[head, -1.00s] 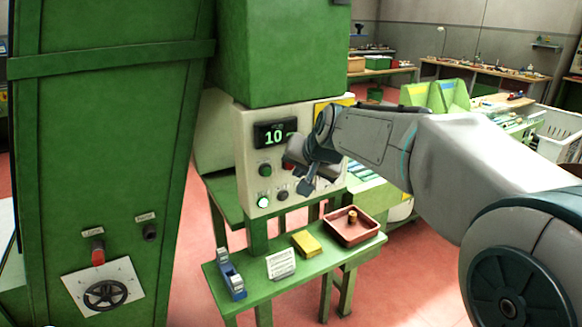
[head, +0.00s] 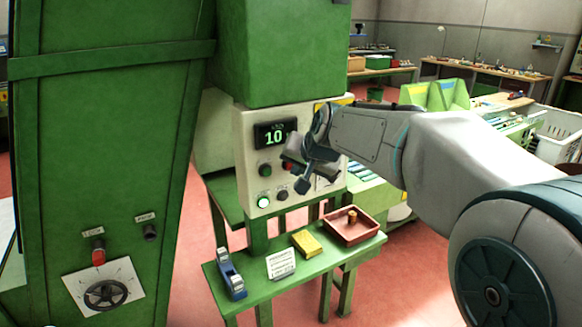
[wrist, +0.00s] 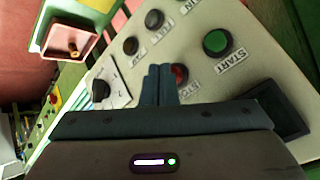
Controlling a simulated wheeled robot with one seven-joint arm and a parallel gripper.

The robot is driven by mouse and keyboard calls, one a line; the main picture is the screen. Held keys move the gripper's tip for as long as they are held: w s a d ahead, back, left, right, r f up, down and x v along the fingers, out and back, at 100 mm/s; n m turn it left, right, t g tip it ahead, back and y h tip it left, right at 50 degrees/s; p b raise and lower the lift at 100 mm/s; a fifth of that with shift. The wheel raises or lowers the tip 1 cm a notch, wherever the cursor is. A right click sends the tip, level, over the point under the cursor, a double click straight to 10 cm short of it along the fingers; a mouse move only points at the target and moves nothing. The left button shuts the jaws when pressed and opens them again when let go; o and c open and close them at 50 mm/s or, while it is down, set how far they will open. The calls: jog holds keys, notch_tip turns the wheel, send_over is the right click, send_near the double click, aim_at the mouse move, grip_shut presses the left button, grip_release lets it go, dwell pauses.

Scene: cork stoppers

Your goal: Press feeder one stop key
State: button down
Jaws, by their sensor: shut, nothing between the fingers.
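The cream control panel (head: 247,150) carries a display (head: 273,134) reading 10. A red stop key (wrist: 180,74) shows in the wrist view above its STOP label (wrist: 191,95), partly covered by my fingers.
Black keys (wrist: 130,45) and a dark knob (wrist: 100,91) are also on the panel. A green lamp (head: 264,202) is lit. Below, a green shelf (head: 300,268) holds a blue tool (head: 231,275), a yellow block (head: 306,243) and a red tray (head: 365,230) with a cork.

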jog(key=shift+w+a, duration=0.25)
jog(key=shift+w, duration=0.1)
dwell(0.5)
dwell(0.3)
jog(key=shift+s+d+b, duration=0.3)
jog(key=shift+s+d, duration=0.15)
jog(key=shift+s, duration=0.25)
jog(key=shift+d, duration=0.1)
jog(key=s+d, duration=0.1)
jog(key=s+b, duration=0.1)
jog(key=s+d+b, duration=0.1)
jog(key=s, duration=0.1)
jog(key=shift+d, duration=0.35)
